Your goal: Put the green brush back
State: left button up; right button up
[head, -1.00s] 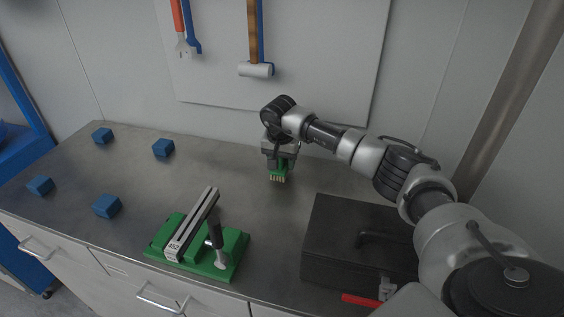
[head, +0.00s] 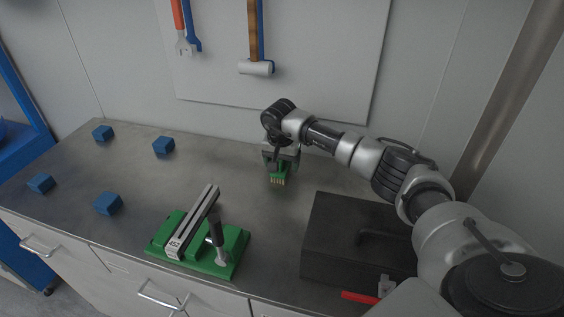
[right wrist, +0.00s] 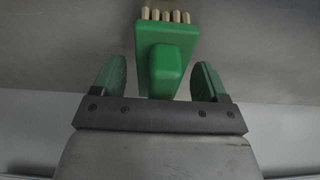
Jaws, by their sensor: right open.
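The green brush (head: 278,178) with pale bristle tufts is on the metal bench, towards the back and right of the middle. My right gripper (head: 281,167) is directly above it, pointing down. In the right wrist view the green brush (right wrist: 167,50) lies between the two green-padded fingers of the right gripper (right wrist: 164,80), with a gap on either side of its raised handle. The fingers are open and do not touch the handle. My left gripper is in neither view.
A green-based device (head: 187,262) with a tilted bar and black lever stands at the bench front. A dark toolbox (head: 335,240) stands right of it. Several blue blocks (head: 108,203) lie at the left. A hammer and wrenches hang on the back board (head: 330,60).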

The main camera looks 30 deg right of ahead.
jog(key=r, duration=0.3)
jog(key=a+r+b, duration=0.1)
jog(key=r, duration=0.3)
jog(key=s+r+b, duration=0.1)
jog(key=r, duration=0.2)
jog(key=shift+a+r, duration=0.15)
jog(key=shift+r, duration=0.2)
jog(key=shift+s+r, duration=0.1)
jog(key=shift+r, duration=0.55)
